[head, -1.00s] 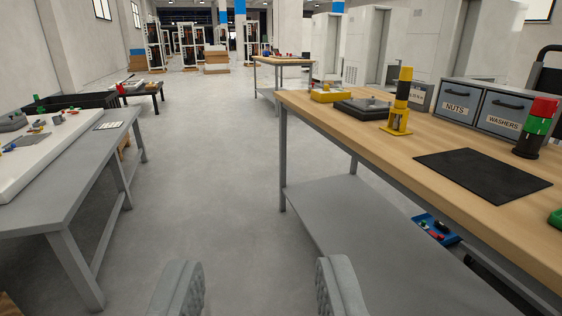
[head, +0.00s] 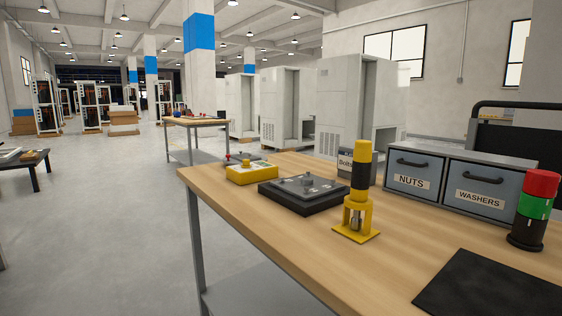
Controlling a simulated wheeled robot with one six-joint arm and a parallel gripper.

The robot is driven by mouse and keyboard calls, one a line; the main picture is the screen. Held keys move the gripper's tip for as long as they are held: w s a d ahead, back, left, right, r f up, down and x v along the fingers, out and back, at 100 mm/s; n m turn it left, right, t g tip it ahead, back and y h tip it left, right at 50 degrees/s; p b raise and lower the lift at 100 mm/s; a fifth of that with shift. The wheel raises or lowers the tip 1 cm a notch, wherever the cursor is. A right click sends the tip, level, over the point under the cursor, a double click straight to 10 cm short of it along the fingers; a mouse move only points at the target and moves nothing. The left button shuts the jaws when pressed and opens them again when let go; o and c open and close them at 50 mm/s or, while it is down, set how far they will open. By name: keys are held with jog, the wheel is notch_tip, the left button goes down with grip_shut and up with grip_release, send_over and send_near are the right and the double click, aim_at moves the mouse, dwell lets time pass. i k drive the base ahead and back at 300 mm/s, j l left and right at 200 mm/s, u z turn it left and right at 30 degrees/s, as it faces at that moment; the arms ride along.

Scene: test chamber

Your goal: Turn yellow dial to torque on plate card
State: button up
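A yellow-and-black banded cylinder (head: 361,170) stands upright in a yellow stand (head: 356,234) on the wooden bench. A dark base with a grey plate and a round knob (head: 303,191) lies to its left. Behind that is a low yellow box (head: 250,173) with a small raised yellow part and a light label on top. I cannot tell which yellow part is the dial, and no plate card with a readable torque value shows. My gripper is not in this view.
Nuts (head: 412,170) and washers (head: 488,188) drawers stand along the bench's back, beside a bolts bin (head: 351,166). A red-green-black stack light (head: 534,210) stands at right. A black mat (head: 492,284) lies in front. The wooden bench (head: 290,240) has bare front-left space; open floor lies left.

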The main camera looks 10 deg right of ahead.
aim_at(246, 163)
jog(key=z, duration=0.7)
jog(key=i+j, duration=0.75)
jog(key=j, duration=0.25)
jog(key=i+j+z, duration=0.1)
jog(key=i+j, duration=0.65)
jog(key=j, duration=0.3)
jog(key=i+j, duration=0.4)
jog(key=j+z, duration=0.05)
jog(key=j, duration=0.05)
